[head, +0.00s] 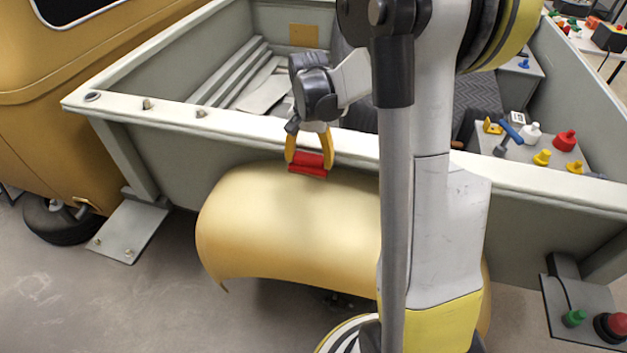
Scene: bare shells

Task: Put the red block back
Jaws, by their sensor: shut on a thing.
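My gripper (310,158) is at the middle of the head view, pointing down, with its yellow fingers on either side of a red block (309,170). The fingers are shut on the block. The block is over the upper part of a tan curved fender (270,215), close to the side wall of the truck bed. I cannot tell whether the block touches the fender. My arm hides the right part of the fender.
The truck bed's pale rim (230,124) runs just behind my gripper. A grey ledge (520,160) at the right holds a hammer (508,133) and several red, yellow and white knobbed pieces. A panel with red and green buttons (585,318) is at the lower right. Floor is clear at lower left.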

